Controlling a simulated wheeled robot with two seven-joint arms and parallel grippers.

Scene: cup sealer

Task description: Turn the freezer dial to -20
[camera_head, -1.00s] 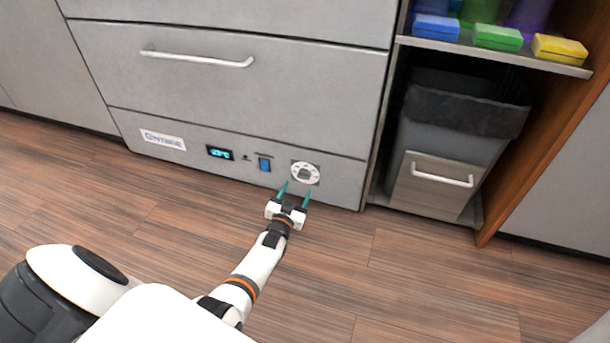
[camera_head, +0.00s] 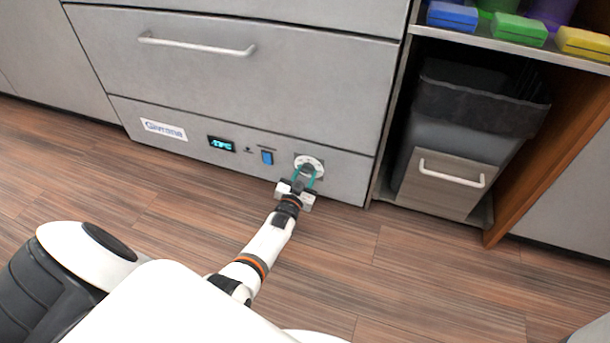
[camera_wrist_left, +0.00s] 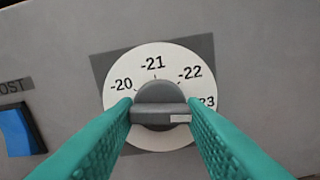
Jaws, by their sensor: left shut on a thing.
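The freezer dial (camera_head: 309,164) is a round white plate with a grey knob, low on the right of the freezer's front panel. In the left wrist view, the dial plate (camera_wrist_left: 182,58) carries -20, -21, -22 and a partly hidden 23. The grey knob (camera_wrist_left: 160,108) has its bar lying roughly level, with a pale mark on its right end pointing to the right, below the 23. My left gripper (camera_head: 305,176) has its teal fingers on both ends of the bar; it shows in the left wrist view too (camera_wrist_left: 160,117). My right gripper is not in view.
A lit display (camera_head: 221,144) and a blue switch (camera_head: 267,157) sit left of the dial. The blue switch also shows in the left wrist view (camera_wrist_left: 20,131). A drawer handle (camera_head: 197,46) is above. A bin (camera_head: 450,150) stands right; the wood floor in front is clear.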

